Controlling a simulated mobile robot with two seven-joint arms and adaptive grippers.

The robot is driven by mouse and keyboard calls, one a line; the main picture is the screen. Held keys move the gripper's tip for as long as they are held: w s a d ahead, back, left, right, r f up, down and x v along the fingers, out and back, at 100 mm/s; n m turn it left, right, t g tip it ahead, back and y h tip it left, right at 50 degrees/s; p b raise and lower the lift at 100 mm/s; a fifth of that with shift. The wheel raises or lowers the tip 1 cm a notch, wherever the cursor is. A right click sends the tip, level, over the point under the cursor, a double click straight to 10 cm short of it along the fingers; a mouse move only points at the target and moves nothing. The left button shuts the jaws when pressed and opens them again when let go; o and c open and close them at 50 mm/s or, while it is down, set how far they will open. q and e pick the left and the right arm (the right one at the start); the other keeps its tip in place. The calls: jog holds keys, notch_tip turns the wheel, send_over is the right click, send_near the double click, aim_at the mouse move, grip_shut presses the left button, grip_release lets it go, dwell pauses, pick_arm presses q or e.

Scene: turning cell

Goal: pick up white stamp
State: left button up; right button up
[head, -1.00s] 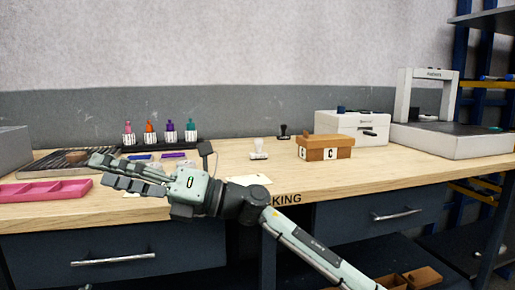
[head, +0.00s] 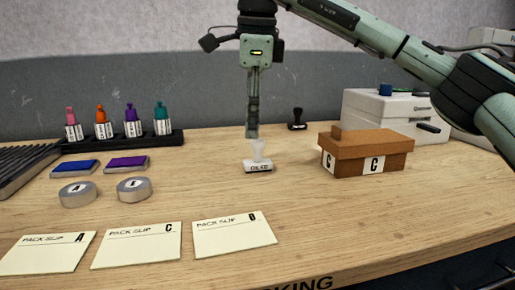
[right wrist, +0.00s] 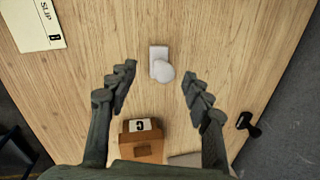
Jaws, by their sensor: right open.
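The white stamp (head: 258,157) stands upright on the wooden table, left of the brown box, with dark lettering on its base. In the right wrist view the white stamp (right wrist: 161,66) shows from above, ahead of and between the fingers. My right gripper (head: 252,134) points down just above the stamp's handle in the head view. In the right wrist view my right gripper (right wrist: 154,85) has its fingers wide apart with nothing between them. Whether a finger touches the stamp cannot be told. My left gripper is in neither view.
A black stamp (head: 297,119) stands behind. A brown box (head: 365,154) marked C is at the right, before a white machine (head: 392,113). Ink pads (head: 126,163), round tins (head: 134,188), a bottle rack (head: 120,142) and pack slips (head: 137,245) lie left and in front.

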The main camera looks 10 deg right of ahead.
aim_at(258, 139)
jog(key=shift+w+d+r+h, duration=0.3)
jog(key=shift+d+r, duration=0.2)
jog(key=shift+d, duration=0.25)
jog(key=shift+w+d+f, duration=0.1)
jog(key=shift+d+f, duration=0.05)
jog(key=shift+d, duration=0.05)
notch_tip(258, 139, down, 2)
jog(key=shift+f, duration=0.15)
jog(key=f, duration=0.2)
jog(key=w+f, duration=0.1)
jog(key=f, duration=0.1)
jog(key=shift+a+f, duration=0.1)
jog(key=shift+f, duration=0.3)
grip_shut()
